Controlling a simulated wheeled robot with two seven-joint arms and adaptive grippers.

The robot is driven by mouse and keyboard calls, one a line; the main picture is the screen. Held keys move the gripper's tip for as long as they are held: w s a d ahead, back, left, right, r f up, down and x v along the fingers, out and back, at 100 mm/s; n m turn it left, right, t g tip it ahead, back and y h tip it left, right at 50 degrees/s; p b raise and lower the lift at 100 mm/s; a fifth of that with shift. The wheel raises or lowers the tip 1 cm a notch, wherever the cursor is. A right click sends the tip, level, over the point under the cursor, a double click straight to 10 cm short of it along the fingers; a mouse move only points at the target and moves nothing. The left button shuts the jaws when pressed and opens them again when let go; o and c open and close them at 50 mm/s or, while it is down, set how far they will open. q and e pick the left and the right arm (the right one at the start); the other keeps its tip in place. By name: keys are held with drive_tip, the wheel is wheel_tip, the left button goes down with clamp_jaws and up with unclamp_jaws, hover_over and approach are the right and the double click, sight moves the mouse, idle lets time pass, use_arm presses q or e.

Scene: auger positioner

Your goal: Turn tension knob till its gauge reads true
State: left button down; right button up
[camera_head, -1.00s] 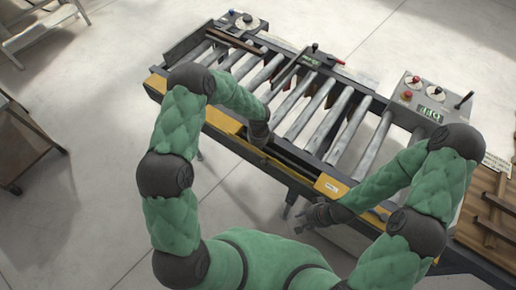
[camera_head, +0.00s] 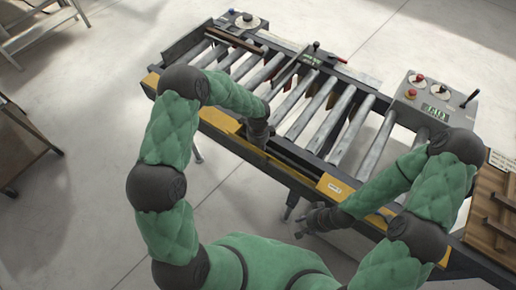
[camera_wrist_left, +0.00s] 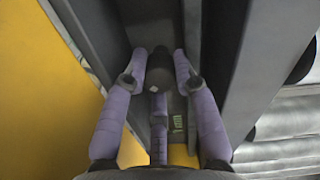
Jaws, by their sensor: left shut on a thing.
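My left gripper (camera_wrist_left: 158,62) has its purple fingers closed around a dark round knob (camera_wrist_left: 157,72) in the left wrist view. The knob sits in a dark channel between the yellow panel and the rollers. My right gripper (camera_head: 302,223) is empty, fingers apart, in front of the conveyor's near side.
The roller conveyor (camera_head: 338,124) fills the middle, with a yellow near rail (camera_head: 222,122). A control box (camera_head: 423,96) with red buttons and a green display stands at its right end, and a smaller box with a dial (camera_head: 247,20) at the far left. A wooden pallet-like piece (camera_head: 492,205) is at right.

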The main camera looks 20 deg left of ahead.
use_arm(q)
drive_tip(key=c, duration=1.2)
unclamp_jaws()
drive_tip(key=shift+c, duration=0.2)
